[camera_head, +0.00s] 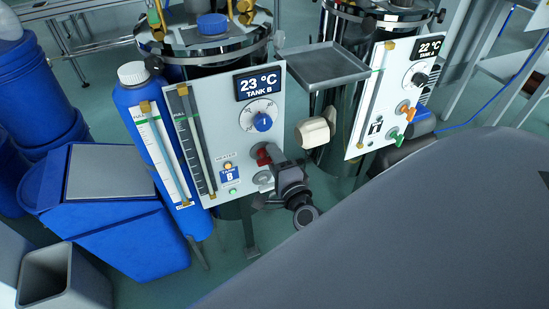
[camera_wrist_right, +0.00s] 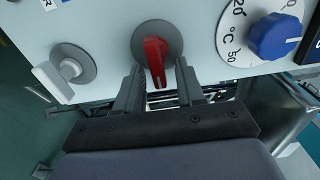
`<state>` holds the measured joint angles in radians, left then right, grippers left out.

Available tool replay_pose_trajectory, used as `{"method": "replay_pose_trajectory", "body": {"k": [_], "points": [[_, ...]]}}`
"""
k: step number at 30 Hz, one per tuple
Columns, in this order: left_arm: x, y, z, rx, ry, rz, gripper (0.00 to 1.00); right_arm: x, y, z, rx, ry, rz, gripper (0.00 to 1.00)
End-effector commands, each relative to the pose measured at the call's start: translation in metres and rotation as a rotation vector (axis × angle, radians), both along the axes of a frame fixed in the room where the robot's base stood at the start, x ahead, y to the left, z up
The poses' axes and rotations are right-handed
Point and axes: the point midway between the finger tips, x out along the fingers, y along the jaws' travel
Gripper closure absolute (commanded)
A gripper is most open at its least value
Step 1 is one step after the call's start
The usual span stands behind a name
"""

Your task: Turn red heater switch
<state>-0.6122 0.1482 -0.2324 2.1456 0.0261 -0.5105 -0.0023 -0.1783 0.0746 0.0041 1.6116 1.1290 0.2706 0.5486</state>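The red heater switch (camera_head: 263,155) is on the white Tank B panel (camera_head: 240,120), below the blue dial. In the right wrist view, the red switch (camera_wrist_right: 155,62) is a red handle on a round grey base. My right gripper (camera_head: 272,166) is at the switch in the head view. In the right wrist view, the fingers of my right gripper (camera_wrist_right: 160,88) are apart, one on each side of the red handle. Gaps show between handle and fingers, so I see no clear contact. My left gripper is not in view.
A blue dial (camera_wrist_right: 275,37) and a grey knob (camera_wrist_right: 70,70) flank the switch in the right wrist view. A metal tray (camera_head: 325,65) and the Tank A panel (camera_head: 375,110) stand to the right. A blue bin (camera_head: 110,220) stands at left.

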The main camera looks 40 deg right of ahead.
Motion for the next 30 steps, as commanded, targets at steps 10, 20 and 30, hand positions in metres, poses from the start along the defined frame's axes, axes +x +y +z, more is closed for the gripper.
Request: {"method": "replay_pose_trajectory", "body": {"k": [10,20,30], "points": [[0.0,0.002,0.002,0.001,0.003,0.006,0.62,-0.037,0.009,0.0,-0.001,0.003,0.002,0.62],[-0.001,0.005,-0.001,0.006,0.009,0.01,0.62,-0.068,0.016,0.0,0.0,0.002,0.001,0.62],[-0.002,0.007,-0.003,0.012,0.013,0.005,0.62,-0.07,0.017,0.0,0.0,0.001,0.0,0.62]]}}
